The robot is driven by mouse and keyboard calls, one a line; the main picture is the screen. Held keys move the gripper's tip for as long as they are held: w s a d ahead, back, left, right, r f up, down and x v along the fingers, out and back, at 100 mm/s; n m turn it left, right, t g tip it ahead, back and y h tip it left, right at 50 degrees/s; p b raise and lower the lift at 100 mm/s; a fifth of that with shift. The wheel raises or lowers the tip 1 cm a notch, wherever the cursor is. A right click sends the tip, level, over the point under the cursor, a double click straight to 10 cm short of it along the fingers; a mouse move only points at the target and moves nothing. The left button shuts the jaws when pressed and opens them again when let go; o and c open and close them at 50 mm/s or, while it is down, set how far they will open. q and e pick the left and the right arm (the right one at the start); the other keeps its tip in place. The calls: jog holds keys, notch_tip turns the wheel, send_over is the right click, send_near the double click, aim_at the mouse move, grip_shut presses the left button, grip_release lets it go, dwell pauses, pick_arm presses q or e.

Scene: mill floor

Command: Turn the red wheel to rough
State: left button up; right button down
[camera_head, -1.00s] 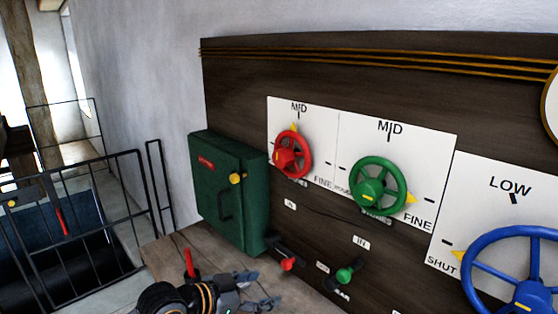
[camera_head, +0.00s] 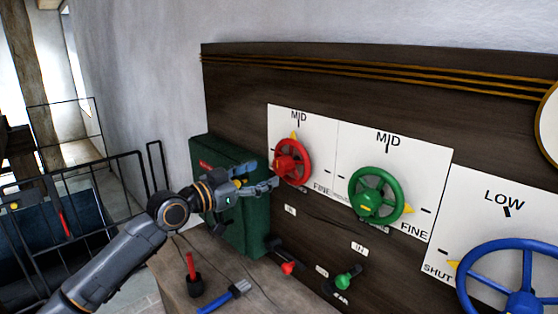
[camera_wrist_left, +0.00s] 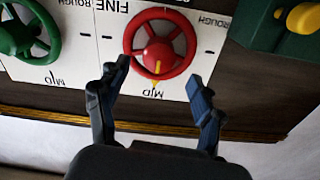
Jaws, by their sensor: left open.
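The red wheel (camera_head: 294,161) is mounted on a white plate on the dark wooden panel, left of the green wheel. Its yellow pointer stands at MID in the head view. It also shows in the left wrist view (camera_wrist_left: 159,46), upside down, with the ROUGH label (camera_wrist_left: 209,19) to its right and FINE to its left. My left gripper (camera_head: 262,176) is open in front of the wheel's left side. In the left wrist view its fingers (camera_wrist_left: 158,82) are spread, one on each side below the rim, with nothing between them. My right gripper is not in view.
The green wheel (camera_head: 376,195) and blue wheel (camera_head: 515,280) are to the right on the panel. A green box (camera_head: 233,226) sits behind my left gripper. Small red and green levers are below the wheels. A red-handled tool (camera_head: 192,278) and blue-handled brush (camera_head: 226,296) are on the bench.

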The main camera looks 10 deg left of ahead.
aim_at(277, 168)
pick_arm(q)
jog(key=p+x, duration=0.1)
jog(key=x, duration=0.5)
jog(key=shift+w+d+p, duration=0.2)
jog(key=shift+p, duration=0.15)
jog(key=c, duration=1.1)
jog(key=shift+c, duration=0.2)
